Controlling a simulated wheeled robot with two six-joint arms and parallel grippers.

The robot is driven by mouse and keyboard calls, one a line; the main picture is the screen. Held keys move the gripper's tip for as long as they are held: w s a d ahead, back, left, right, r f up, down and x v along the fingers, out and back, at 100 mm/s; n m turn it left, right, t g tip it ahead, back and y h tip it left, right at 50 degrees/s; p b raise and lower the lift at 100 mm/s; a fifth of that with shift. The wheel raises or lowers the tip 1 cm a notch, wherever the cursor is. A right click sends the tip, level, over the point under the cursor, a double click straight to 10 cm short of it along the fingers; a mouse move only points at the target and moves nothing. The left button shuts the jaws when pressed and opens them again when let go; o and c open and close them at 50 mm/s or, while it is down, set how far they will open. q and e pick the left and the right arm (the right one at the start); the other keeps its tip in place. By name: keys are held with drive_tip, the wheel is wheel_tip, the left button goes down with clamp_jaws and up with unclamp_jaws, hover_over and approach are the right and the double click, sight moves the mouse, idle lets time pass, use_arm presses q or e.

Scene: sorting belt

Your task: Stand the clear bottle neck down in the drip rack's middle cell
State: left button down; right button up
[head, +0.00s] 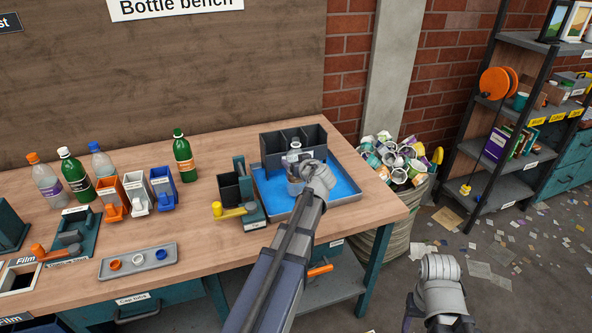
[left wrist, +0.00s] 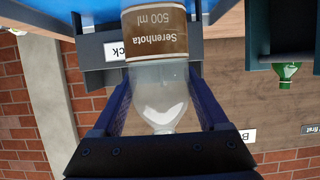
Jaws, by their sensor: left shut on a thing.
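The clear bottle (head: 294,156) is upright, neck up, just in front of the drip rack, over the blue tray. My left gripper (head: 302,178) is shut on it; my wrist hides part of it in the head view. In the left wrist view, which is upside down, the bottle (left wrist: 160,80) with its brown label sits between the two fingers (left wrist: 162,108). The drip rack (head: 273,156) is a dark grey box with three cells side by side at the back of the tray. The bottle partly covers its front. My right arm shows at the lower right; its fingers are not clear.
The blue tray (head: 345,190) lies near the bench's right end. Several bottles, such as a green one (head: 184,160), and coloured holders stand further left. A grey cap tray (head: 180,261) lies in front.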

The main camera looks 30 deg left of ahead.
use_arm(q)
drive_tip(key=shift+f, duration=0.35)
use_arm(e)
drive_tip(key=shift+f, duration=0.4)
use_arm(q)
drive_tip(key=shift+f, duration=0.15)
unclamp_jaws()
use_arm(e)
drive_tip(key=shift+f, duration=0.1)
use_arm(q)
drive_tip(key=p+v, duration=0.4)
drive_tip(key=v, duration=0.8)
drive_tip(key=shift+p, duration=0.35)
use_arm(e)
wheel_tip(320, 180, up, 5)
drive_tip(key=shift+f, duration=0.1)
use_arm(q)
drive_tip(key=shift+d, duration=0.1)
